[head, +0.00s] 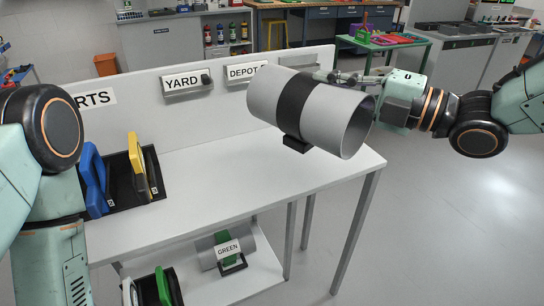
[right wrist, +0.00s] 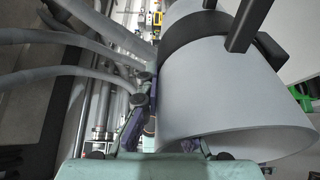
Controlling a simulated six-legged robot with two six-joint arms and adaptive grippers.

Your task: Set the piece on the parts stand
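The piece looks to be a wide grey tube (head: 335,117) with a black band and a small black foot below. It seems held in the air over the right part of the table, slightly tilted; a gap below the foot is hard to judge. My right gripper (head: 345,78) is at its far upper side, fingers partly hidden behind it. In the right wrist view the tube (right wrist: 225,90) fills the right half, against the fingers. My left gripper is out of frame.
On the white table (head: 235,185), a black holder (head: 153,165) with blue and yellow pieces stands at left. YARD (head: 182,81) and DEPOT (head: 242,72) signs are on the panel. The lower shelf holds a green-banded tube (head: 245,240). The table's middle is clear.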

